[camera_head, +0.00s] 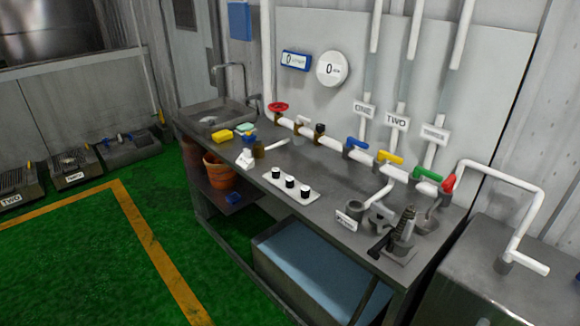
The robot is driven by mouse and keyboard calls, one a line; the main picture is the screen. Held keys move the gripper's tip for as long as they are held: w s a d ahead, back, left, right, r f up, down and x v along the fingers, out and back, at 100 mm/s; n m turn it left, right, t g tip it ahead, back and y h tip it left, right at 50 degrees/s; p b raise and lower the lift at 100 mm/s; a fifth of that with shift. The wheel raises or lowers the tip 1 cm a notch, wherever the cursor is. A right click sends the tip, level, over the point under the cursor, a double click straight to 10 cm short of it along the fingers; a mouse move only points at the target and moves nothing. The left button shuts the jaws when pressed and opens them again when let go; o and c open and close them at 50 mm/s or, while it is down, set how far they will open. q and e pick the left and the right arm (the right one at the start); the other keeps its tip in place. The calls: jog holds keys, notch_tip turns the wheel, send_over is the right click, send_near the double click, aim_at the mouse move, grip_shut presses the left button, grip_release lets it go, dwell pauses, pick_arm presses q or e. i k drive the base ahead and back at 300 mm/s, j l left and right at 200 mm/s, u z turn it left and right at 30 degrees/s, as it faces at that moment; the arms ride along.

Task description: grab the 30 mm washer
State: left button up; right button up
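I cannot make out a 30 mm washer in this view; any washer is too small to tell or hidden. A grey workbench (322,205) runs along the wall from the sink to the right. On it lies a white strip (287,186) with three small white, black-topped pieces standing on it. A dark grey metal device with an upright threaded-looking part (405,226) stands at the bench's near right end, beside a small white label (346,220). Neither of my grippers shows in the view.
A white pipe (330,140) with coloured valve handles runs along the bench's back. Green floor (80,255) is clear at left.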

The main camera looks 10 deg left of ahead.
aim_at(289, 180)
jog(key=i+j+z, duration=0.3)
jog(key=i+j, duration=1.2)
jog(key=j, duration=0.15)
